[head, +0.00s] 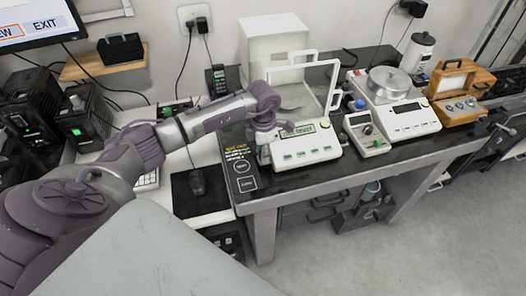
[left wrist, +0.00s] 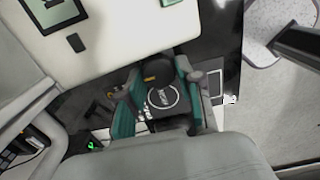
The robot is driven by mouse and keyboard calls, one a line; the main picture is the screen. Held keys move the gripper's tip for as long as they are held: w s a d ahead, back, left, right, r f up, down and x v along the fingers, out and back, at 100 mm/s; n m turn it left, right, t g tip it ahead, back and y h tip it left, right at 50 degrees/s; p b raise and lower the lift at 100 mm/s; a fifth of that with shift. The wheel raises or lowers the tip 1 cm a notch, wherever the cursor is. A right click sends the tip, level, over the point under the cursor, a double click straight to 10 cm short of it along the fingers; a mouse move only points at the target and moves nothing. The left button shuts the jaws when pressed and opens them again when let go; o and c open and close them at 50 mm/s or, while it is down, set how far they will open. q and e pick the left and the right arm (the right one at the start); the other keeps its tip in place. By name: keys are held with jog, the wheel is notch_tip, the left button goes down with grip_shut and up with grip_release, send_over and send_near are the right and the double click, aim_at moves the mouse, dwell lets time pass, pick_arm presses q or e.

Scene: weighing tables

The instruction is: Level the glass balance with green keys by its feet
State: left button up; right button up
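The glass balance with green keys (head: 307,150) stands on the dark table, its display reading "level". In the left wrist view its pale body (left wrist: 110,25) fills the top left, with part of the display and one green key showing. My left gripper (head: 262,138) is at its front left corner. In the left wrist view a dark round knob, apparently a levelling foot (left wrist: 157,72), sits between the teal fingers of my left gripper (left wrist: 158,74). The fingers are close on both sides of it; contact cannot be made out. The other feet are hidden. My right gripper is out of view.
A small meter (head: 366,133), a second balance (head: 408,118) and a wooden weight box (head: 461,95) stand to the right. A mouse (head: 197,182) lies on a pad to the left. A printed mat (head: 240,165) lies beside the balance at the table's left edge.

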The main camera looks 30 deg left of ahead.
pick_arm(q)
grip_shut()
jog(key=shift+n, duration=1.7)
jog(key=o, duration=0.6)
grip_release()
jog(key=shift+r, duration=0.15)
notch_tip(320, 180, up, 12)
jog(key=shift+f, duration=0.1)
